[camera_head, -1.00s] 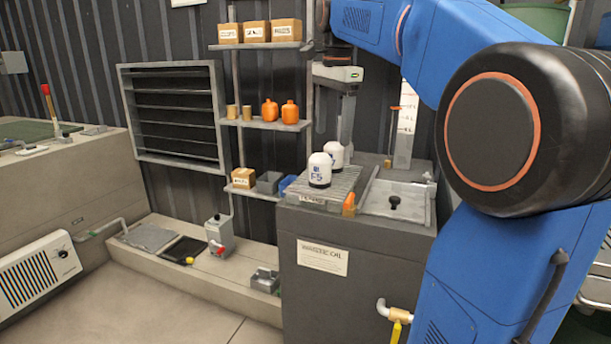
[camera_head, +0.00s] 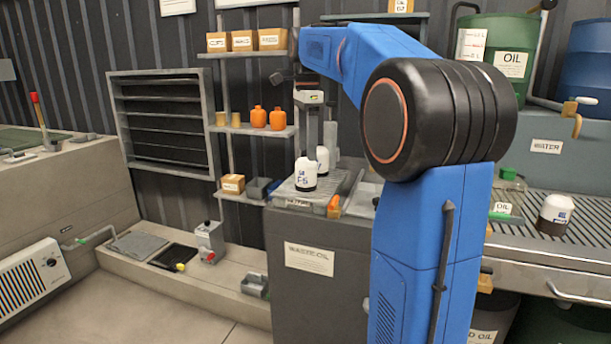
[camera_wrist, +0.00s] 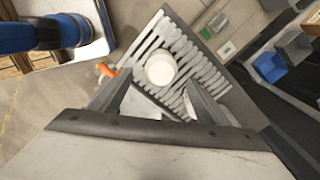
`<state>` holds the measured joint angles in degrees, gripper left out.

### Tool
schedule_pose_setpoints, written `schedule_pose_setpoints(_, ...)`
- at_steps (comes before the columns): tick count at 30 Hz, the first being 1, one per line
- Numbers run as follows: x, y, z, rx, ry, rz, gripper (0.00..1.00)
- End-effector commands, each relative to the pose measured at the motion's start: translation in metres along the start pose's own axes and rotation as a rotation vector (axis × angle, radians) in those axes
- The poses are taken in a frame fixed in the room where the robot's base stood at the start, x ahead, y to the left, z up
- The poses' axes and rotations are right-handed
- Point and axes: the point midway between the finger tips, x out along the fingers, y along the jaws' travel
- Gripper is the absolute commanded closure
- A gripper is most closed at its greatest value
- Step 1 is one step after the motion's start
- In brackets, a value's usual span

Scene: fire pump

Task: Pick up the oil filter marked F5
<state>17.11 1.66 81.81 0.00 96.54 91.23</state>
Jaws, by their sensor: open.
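The oil filter marked F5 (camera_head: 305,175) is white with a dark base. It stands upright on the slatted grey top of the waste oil cabinet (camera_head: 345,182). A second white filter (camera_head: 322,160) stands close behind it, to the right. My gripper (camera_head: 322,140) points down above and behind the filters, open and empty. In the wrist view, a round white filter top (camera_wrist: 160,68) shows beyond the open fingers of my gripper (camera_wrist: 157,92), roughly centred between them. I cannot tell from that view which filter it is.
An orange object (camera_head: 334,205) lies at the tray's front edge. A shelf with orange bottles (camera_head: 277,118) and boxes (camera_head: 242,40) stands behind, to the left. Another white filter (camera_head: 555,213) stands on the slatted counter at right. A blue bin (camera_wrist: 270,66) shows in the wrist view.

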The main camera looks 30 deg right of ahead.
Motion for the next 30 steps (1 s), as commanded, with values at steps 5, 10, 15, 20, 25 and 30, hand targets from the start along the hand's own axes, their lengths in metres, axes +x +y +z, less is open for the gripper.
schedule_pose_setpoints(5, 0.027, 0.001, 0.0, 0.0, 0.0, 0.001, 0.31)
schedule_pose_setpoints(10, 0.038, 0.001, 0.0, -0.001, 0.0, 0.0, 0.31)
schedule_pose_setpoints(15, 0.051, 0.0, 0.001, -0.001, 0.0, 0.002, 0.31)
schedule_pose_setpoints(20, 0.074, -0.001, 0.003, 0.0, 0.0, 0.002, 0.31)
schedule_pose_setpoints(25, 0.089, -0.002, 0.003, 0.0, 0.0, 0.0, 0.31)
schedule_pose_setpoints(30, 0.091, -0.002, 0.003, -0.001, 0.0, -0.001, 0.31)
